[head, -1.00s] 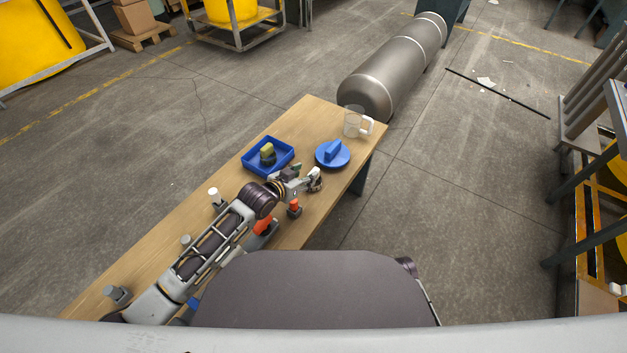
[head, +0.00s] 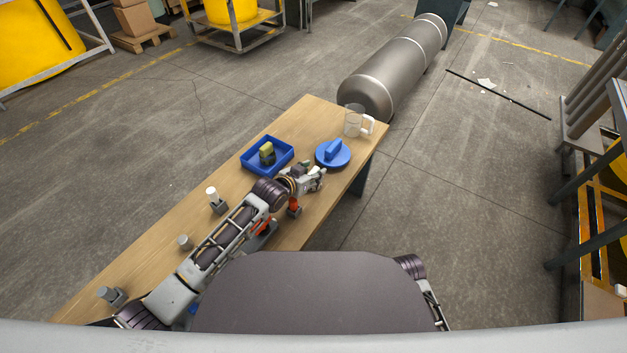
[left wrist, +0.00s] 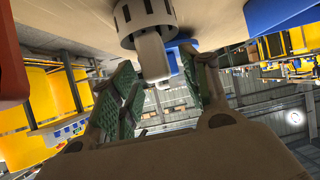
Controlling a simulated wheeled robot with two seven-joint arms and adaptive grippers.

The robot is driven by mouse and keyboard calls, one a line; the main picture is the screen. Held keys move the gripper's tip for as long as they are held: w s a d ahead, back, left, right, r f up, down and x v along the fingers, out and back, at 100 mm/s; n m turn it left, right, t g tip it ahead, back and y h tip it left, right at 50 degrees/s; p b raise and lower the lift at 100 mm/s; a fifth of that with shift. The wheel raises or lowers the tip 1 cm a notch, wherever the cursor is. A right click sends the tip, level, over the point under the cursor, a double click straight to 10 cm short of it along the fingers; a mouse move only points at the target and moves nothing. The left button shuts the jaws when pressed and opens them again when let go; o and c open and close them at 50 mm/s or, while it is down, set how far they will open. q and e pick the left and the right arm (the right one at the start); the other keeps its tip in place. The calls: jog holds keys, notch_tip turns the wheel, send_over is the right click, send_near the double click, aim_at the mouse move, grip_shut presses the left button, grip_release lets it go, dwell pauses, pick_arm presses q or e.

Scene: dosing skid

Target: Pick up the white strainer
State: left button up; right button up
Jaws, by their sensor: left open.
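In the left wrist view a white piece with a grey slotted collar (left wrist: 145,17), which I take for the strainer, stands against the pale table surface. Its narrow white end points between the green-padded fingers of my left gripper (left wrist: 160,88). The fingers are open, one on each side in the picture; I cannot tell whether they touch it. In the head view my left gripper (head: 316,177) is low over the table's right edge, and the strainer is not clearly distinguishable there. My right gripper is out of view.
On the wooden table (head: 308,113) are a blue tray (head: 247,165) holding a yellow-and-dark item, a blue lid (head: 333,155), a clear jug (head: 353,122) and a red-topped fitting (head: 293,207). A white-topped piece (head: 212,193) stands left of my arm. A large tank (head: 385,72) lies beyond.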

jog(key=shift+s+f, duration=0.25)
pick_arm(q)
jog(key=c, duration=1)
grip_shut()
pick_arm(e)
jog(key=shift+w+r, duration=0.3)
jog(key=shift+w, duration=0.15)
pick_arm(q)
jog(key=shift+r, duration=0.5)
notch_tip(320, 180, up, 8)
jog(key=p, duration=0.2)
jog(key=shift+f+p, duration=0.15)
jog(key=shift+p, duration=0.2)
jog(key=shift+r, duration=0.65)
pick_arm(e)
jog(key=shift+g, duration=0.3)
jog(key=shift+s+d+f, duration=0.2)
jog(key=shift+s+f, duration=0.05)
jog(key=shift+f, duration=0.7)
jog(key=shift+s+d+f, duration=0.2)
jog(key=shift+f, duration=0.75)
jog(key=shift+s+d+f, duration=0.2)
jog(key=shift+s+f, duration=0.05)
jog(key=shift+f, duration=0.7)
